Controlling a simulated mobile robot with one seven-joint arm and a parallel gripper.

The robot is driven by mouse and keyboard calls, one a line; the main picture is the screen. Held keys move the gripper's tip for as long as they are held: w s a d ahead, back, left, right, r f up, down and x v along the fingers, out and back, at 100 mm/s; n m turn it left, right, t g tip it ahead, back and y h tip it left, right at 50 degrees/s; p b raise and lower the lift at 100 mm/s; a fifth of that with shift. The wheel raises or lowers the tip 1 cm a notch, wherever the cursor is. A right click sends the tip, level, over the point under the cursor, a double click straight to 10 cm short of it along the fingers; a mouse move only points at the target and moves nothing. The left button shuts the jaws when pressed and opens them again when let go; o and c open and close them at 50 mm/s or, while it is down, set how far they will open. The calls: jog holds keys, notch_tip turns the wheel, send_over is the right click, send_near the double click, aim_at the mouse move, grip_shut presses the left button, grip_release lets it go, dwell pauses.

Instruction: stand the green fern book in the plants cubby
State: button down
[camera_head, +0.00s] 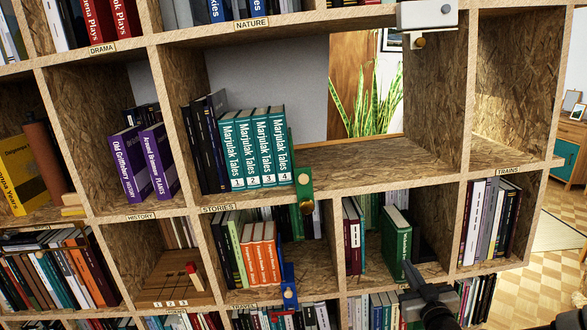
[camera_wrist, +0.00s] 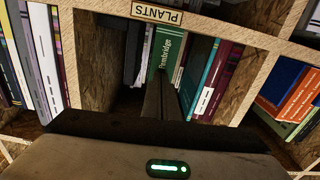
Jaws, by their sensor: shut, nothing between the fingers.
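A green book (camera_head: 396,243) stands roughly upright in a lower cubby in the head view, its spine facing out; I cannot make out a fern. In the wrist view, which is upside down, a green book with "Pembridge" on its spine (camera_wrist: 167,52) is in the cubby by the PLANTS label (camera_wrist: 157,12). My gripper (camera_head: 410,272) is in front of this cubby, low and right of the book. Its fingers (camera_wrist: 162,88) are shut and empty, close in front of the book in the wrist view. The fingers hide part of the spine.
Maroon and teal books (camera_wrist: 215,80) share the cubby, beside the green book. Dark books stand on its other side in the wrist view. The TRAINS label (camera_head: 508,172) marks a shelf edge to the right.

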jog(key=shift+w+b, duration=0.5)
jog(key=shift+w, duration=1.05)
jog(key=s, duration=0.8)
dwell(0.3)
jog(key=shift+d, duration=0.1)
